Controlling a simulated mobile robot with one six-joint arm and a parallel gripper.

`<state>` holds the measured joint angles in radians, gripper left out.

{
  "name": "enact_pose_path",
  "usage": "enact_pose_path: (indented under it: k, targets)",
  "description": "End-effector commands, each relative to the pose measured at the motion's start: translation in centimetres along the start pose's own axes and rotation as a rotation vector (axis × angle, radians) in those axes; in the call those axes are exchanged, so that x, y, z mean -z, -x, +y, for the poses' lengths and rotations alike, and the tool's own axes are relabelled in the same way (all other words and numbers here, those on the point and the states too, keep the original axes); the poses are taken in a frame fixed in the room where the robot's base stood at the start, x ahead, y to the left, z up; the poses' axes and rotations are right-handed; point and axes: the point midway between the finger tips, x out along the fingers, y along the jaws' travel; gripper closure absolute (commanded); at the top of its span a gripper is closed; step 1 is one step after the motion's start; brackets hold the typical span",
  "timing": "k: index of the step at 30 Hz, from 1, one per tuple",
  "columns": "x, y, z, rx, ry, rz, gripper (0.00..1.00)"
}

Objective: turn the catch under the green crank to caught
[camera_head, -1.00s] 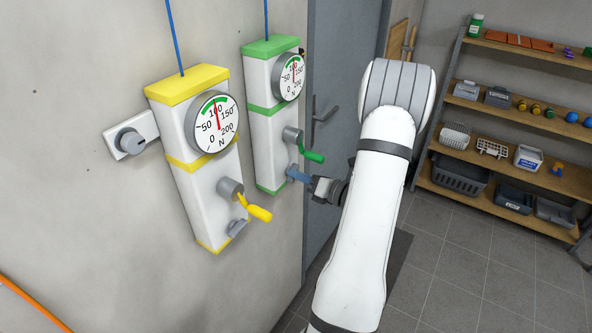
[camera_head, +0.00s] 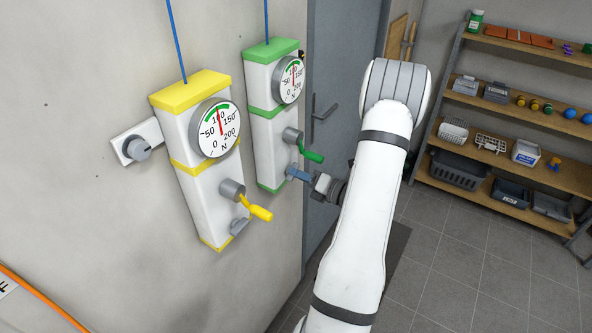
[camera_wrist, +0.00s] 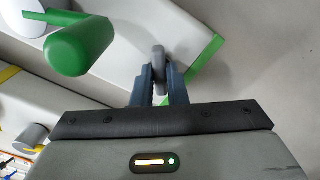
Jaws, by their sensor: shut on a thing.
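The green-trimmed box (camera_head: 265,150) hangs on the wall, with a dial (camera_head: 292,80) near its top and a green crank (camera_head: 312,155) on its lower front. The crank's green handle also shows large in the wrist view (camera_wrist: 80,47). My gripper (camera_head: 299,174) is at the box's lower front, just below the crank. In the wrist view my gripper (camera_wrist: 159,85) is shut on the grey catch (camera_wrist: 158,60), which stands between the two blue-grey fingers. The fingers hide part of the catch, and I cannot tell its exact angle or any marks.
A yellow-trimmed box (camera_head: 205,205) with a yellow crank (camera_head: 258,212) hangs to the left. A grey knob (camera_head: 137,150) is on the wall beside it. A grey door (camera_head: 335,110) is behind my arm. Shelves (camera_head: 520,120) stand at right. The floor (camera_head: 450,250) is clear.

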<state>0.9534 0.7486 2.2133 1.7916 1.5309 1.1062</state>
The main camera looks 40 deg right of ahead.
Motion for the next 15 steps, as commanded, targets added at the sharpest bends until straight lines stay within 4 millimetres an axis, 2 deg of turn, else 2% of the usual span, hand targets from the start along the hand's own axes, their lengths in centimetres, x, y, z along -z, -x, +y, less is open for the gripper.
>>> enact_pose_path:
  k: [15]
  targets:
    - [-0.05,0.0,0.01,-0.001,-0.265,0.0,1.0]
